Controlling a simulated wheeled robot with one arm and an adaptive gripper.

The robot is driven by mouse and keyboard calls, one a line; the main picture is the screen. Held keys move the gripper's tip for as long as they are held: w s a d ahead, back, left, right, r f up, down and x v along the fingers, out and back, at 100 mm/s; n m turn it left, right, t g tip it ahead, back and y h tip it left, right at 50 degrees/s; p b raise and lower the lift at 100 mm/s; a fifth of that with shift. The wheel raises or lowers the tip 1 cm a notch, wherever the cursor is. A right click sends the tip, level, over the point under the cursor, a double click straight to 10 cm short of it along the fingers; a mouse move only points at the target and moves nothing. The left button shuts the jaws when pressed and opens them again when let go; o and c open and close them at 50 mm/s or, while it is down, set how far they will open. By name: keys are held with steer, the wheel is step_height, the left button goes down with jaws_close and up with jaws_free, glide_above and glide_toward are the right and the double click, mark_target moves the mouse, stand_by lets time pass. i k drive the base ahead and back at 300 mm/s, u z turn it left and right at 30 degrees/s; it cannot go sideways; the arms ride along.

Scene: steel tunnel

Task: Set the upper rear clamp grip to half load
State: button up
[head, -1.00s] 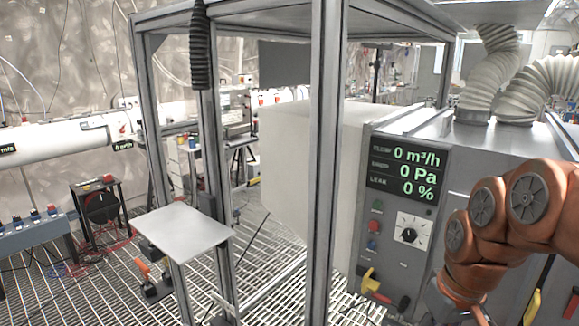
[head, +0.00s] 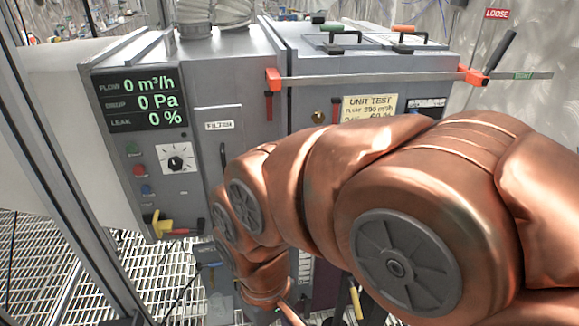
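A grey filter unit (head: 190,85) fills the middle of the head view. A pale bar (head: 370,80) with a red bracket (head: 273,80) at its left end and a red piece (head: 473,75) at its right end crosses its upper side. A black grip (head: 500,50) rises slantwise from the right end, towards a red "LOOSE" label (head: 497,14). My copper arm lies across the front, well below the grip. My gripper is out of view.
A display panel (head: 140,100) reads 0 m³/h, 0 Pa and 0 %. A dial (head: 176,158) and a yellow handle (head: 157,224) are below it. A "UNIT TEST" note (head: 369,107) is partly hidden by my arm. A metal frame post (head: 70,180) stands at left.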

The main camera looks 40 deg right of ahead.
mark_target(509, 35)
steer(key=u, duration=0.4)
steer(key=k, duration=0.7)
steer(key=z, duration=0.95)
